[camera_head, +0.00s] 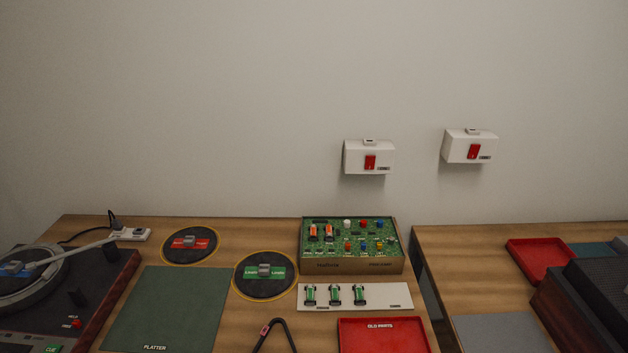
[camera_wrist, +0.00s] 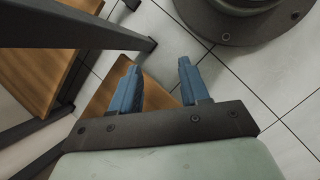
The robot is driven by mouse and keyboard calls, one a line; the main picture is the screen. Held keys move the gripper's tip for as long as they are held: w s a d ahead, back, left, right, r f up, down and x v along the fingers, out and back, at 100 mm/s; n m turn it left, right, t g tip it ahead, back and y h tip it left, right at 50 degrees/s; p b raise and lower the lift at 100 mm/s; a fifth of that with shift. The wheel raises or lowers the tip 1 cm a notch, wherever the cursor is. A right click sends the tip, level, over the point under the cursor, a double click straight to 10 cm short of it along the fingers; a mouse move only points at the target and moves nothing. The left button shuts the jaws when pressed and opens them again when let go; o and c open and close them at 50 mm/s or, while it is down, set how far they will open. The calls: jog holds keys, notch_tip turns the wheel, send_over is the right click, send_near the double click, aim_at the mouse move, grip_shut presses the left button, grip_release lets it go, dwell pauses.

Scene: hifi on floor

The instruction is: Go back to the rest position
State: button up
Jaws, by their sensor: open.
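My gripper (camera_wrist: 160,84) shows in the wrist view with its two blue fingers apart and nothing between them. It hangs over the tiled floor (camera_wrist: 275,75), beside a wooden surface (camera_wrist: 150,98) and dark metal legs. A round dark base (camera_wrist: 235,25) stands on the floor at the top right of that view. My gripper does not show in the head view.
In the head view, a turntable (camera_head: 68,300), a green mat (camera_head: 168,305), a circuit box (camera_head: 350,262), a white strip (camera_head: 390,297) with green parts and a red tray (camera_head: 382,335) occupy the left table. A gap separates it from the right table (camera_head: 470,270).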

jog(key=s+d+r+m+g+y, duration=0.3)
jog(key=s+d+m+g+y, duration=0.1)
jog(key=s+m, duration=0.5)
jog(key=shift+s+d+r+m+y, duration=0.2)
jog(key=shift+s+m+y, duration=0.15)
jog(key=shift+s, duration=0.2)
dwell(0.3)
